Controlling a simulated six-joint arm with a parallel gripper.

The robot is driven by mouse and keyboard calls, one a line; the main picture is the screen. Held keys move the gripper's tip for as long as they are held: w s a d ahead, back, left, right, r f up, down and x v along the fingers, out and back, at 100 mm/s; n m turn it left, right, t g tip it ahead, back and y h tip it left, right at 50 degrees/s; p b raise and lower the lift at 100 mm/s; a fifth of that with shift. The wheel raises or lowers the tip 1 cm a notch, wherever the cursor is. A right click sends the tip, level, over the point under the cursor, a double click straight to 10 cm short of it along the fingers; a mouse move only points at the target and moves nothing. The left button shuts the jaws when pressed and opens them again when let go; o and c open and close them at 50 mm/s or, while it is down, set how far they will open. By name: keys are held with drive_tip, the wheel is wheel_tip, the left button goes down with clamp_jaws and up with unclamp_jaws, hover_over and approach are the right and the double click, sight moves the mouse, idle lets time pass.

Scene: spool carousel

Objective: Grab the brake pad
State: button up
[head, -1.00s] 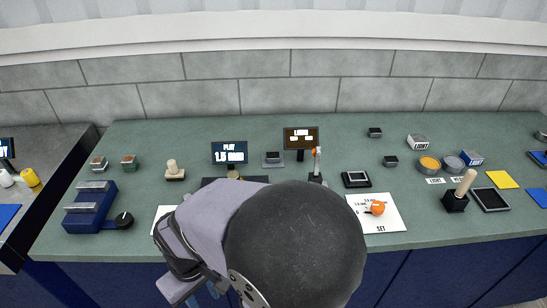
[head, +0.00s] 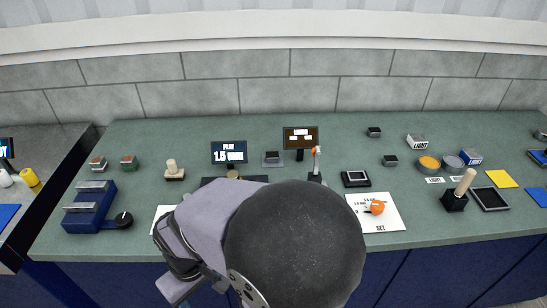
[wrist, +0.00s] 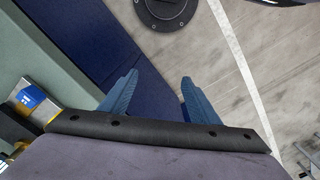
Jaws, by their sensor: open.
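No object is labelled as the brake pad, and I cannot tell for sure which one it is. A pale block with an upright knob (head: 174,174) stands left of the PLAY sign. A dark stand with a pale upright handle (head: 455,201) is at the right. Small dark blocks lie on the bench, one on a grey plate (head: 272,158). My gripper is open and empty in the wrist view (wrist: 159,74), its blue fingers apart over the cabinet front and floor. In the head view my arm hides part of the bench's front middle.
A tiled wall stands behind.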

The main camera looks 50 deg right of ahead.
sight(272, 154)
drive_tip(key=w+d+r+n+t+h+b, duration=0.1)
drive_tip(key=w+d+r+t+h+b, duration=0.25)
drive_tip(key=w+d, duration=0.85)
drive_tip(key=w+d+r+t+h+b, duration=0.15)
drive_tip(key=w+d+r+t, duration=0.4)
drive_tip(key=w+d, duration=0.6)
drive_tip(key=s+d+f+m+h, duration=0.1)
drive_tip(key=d+m, duration=0.1)
drive_tip(key=d, duration=0.2)
drive_tip(key=s+d+f+m+t+b, duration=0.1)
drive_tip(key=d+f+m, duration=0.1)
drive_tip(key=d, duration=0.2)
drive_tip(key=s+d+f+m+h+b, duration=0.1)
drive_tip(key=d+f, duration=0.1)
drive_tip(key=d, duration=0.3)
drive_tip(key=shift+f+m+t+h, duration=0.1)
drive_tip(key=shift+m+t+h, duration=0.2)
drive_tip(key=shift+m, duration=0.1)
drive_tip(key=s+d+f+m, duration=0.1)
drive_tip(key=d, duration=0.1)
drive_tip(key=s+d+f+m+h+b, duration=0.1)
drive_tip(key=d, duration=0.1)
drive_tip(key=s+d+m+h, duration=0.1)
drive_tip(key=d+m, duration=0.1)
drive_tip(key=shift+s+d+f+g+b, duration=0.1)
drive_tip(key=shift+d+f+g+b, duration=0.1)
drive_tip(key=shift+f+g+b, duration=0.2)
drive_tip(key=shift+p+x, duration=1.3)
drive_tip(key=shift+x, duration=2.35)
